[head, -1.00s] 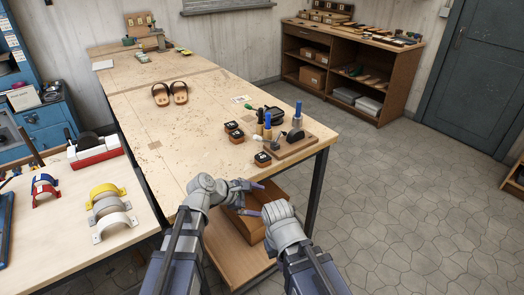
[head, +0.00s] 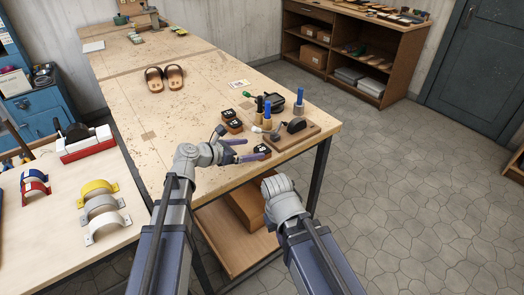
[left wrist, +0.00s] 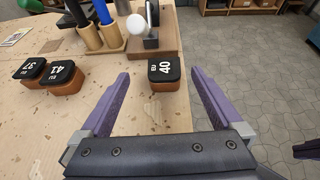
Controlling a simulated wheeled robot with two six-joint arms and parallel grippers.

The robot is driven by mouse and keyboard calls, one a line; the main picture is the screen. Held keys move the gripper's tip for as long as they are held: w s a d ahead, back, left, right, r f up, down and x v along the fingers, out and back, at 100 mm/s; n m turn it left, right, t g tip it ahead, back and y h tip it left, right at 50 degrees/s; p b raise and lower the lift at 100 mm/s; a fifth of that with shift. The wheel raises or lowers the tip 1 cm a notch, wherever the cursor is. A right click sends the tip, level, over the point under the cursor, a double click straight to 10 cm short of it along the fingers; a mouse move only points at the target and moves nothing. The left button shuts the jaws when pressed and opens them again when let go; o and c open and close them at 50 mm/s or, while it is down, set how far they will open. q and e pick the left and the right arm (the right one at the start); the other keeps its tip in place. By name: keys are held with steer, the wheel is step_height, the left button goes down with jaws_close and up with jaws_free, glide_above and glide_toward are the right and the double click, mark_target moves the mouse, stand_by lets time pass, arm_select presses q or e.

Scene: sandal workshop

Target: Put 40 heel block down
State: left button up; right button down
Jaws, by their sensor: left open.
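The 40 heel block (left wrist: 165,74), brown with a black top marked 40, stands upright on the workbench near its edge. In the head view the block (head: 262,150) is beside the tool stand. My left gripper (left wrist: 160,77) is open, with a purple finger on each side of the block and a visible gap to both. In the head view my left gripper (head: 254,149) is low over the bench. My right gripper (head: 277,187) is past the bench's front edge; its fingers are not clear there.
Blocks marked 37 (left wrist: 30,69) and 41 (left wrist: 65,77) stand to the left. Sandals (head: 154,80) lie farther back.

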mark_target(263, 148)
arm_select(q)
steer(key=shift+w+d+f, duration=0.15)
steer(key=shift+d, duration=0.15)
steer(key=shift+b+x, duration=0.45)
steer(key=shift+x, duration=0.55)
steer(key=b+x, duration=0.2)
steer(key=x, duration=0.2)
steer(key=shift+d+f, duration=0.15)
steer(key=shift+f, duration=0.05)
steer(key=shift+w+d+f, duration=0.1)
steer(key=shift+d, duration=0.3)
steer(key=shift+c, duration=0.2)
